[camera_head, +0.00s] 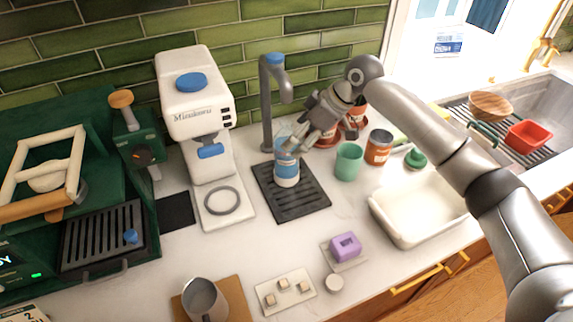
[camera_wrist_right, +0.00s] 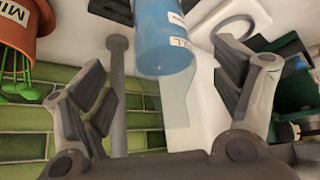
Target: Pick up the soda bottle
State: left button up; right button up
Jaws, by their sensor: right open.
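The soda bottle (camera_head: 286,172), blue with a pale label, stands upright on a dark slotted drip tray (camera_head: 312,208) in the head view. My right gripper (camera_head: 291,146) reaches in from the right at the bottle's upper part and hides some of it. In the right wrist view the bottle (camera_wrist_right: 163,38) shows between the two spread fingers of the open gripper (camera_wrist_right: 163,82), with visible gaps on both sides. Whether a finger touches it cannot be told from the head view. My left gripper is not in view.
A grey tap (camera_head: 268,105) rises just behind the bottle. A white coffee grinder (camera_head: 191,100) stands to its left. A green cup (camera_head: 348,162) and an orange jar (camera_head: 378,148) stand to its right, near a white basin (camera_head: 400,228).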

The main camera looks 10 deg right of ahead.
jog(key=p+x, duration=0.1)
jog(key=x, duration=0.2)
jog(key=p+x, duration=0.1)
jog(key=x, duration=0.2)
jog(key=shift+a+r, duration=0.2)
jog(key=shift+a, duration=0.05)
jog(key=shift+c, duration=0.2)
jog(key=shift+r, duration=0.1)
jog(key=c, duration=1.8)
jog(key=shift+w, duration=0.1)
jog(key=shift+r, duration=0.1)
